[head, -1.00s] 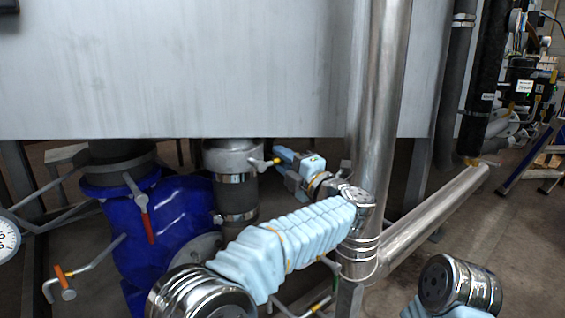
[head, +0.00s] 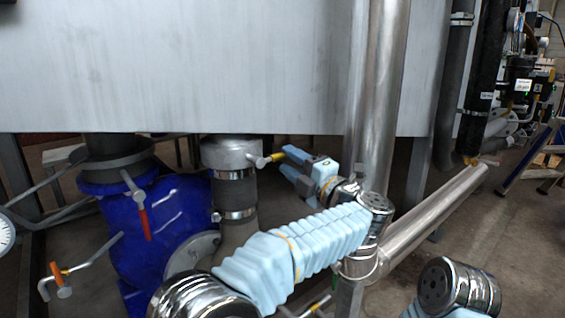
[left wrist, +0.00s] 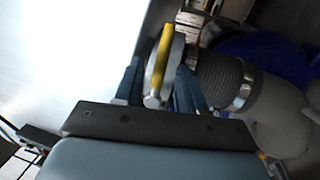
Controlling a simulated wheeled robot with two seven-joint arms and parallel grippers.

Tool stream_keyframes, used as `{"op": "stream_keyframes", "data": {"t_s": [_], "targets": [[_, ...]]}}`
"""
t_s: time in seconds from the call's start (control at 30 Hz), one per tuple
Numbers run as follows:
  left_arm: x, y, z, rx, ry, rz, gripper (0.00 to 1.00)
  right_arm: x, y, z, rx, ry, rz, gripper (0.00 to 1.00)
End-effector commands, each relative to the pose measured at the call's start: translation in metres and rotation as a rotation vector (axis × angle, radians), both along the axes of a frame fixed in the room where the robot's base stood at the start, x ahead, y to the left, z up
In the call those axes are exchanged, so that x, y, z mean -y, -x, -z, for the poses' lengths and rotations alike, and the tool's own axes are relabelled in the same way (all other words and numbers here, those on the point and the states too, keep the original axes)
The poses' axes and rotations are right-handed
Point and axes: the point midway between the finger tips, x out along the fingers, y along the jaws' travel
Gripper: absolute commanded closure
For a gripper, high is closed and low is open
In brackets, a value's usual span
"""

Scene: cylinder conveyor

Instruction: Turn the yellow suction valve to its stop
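The yellow valve handle (head: 277,157) sticks out to the right from the grey metal collar (head: 230,153) on the dark hose below the big panel. In the left wrist view the yellow handle (left wrist: 160,60) stands upright, seen almost edge-on, between my two fingers. My left gripper (head: 287,161) is just right of the handle, its two fingers apart. The left wrist view shows the gripper (left wrist: 158,88) open, with one finger on each side of the handle. I cannot tell whether either finger touches it. My right gripper is out of view; only part of my right arm shows at bottom right.
A large grey panel (head: 180,65) hangs close above the valve. A blue pump body (head: 160,225) with a red-handled lever (head: 144,222) stands to the left. An orange-handled lever (head: 60,280) is at lower left.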

Motion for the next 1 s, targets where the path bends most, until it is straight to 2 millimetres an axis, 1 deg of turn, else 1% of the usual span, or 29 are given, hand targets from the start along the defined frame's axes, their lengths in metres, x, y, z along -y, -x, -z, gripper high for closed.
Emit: {"op": "stream_keyframes", "data": {"t_s": [0.03,0.07,0.1,0.2,0.3,0.4,0.6,1.0], "targets": [[0.009,0.011,0.008,0.001,0.000,0.004,0.60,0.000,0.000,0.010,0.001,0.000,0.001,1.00],[0.013,0.017,0.010,0.001,-0.001,0.005,0.60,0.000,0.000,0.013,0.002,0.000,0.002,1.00],[0.019,0.025,0.007,0.000,-0.001,0.004,0.60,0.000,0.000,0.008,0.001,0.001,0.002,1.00],[0.033,0.044,0.011,-0.002,-0.001,0.004,0.60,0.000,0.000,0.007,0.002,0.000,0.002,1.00],[0.044,0.060,0.015,0.000,0.000,0.002,0.60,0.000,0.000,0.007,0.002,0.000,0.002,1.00],[0.053,0.071,0.018,0.000,0.001,0.001,0.60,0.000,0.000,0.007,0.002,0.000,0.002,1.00],[0.059,0.080,0.020,0.001,0.001,0.000,0.60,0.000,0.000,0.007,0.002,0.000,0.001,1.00],[0.059,0.080,0.020,0.000,0.000,0.000,0.60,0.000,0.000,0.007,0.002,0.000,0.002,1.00]]}}
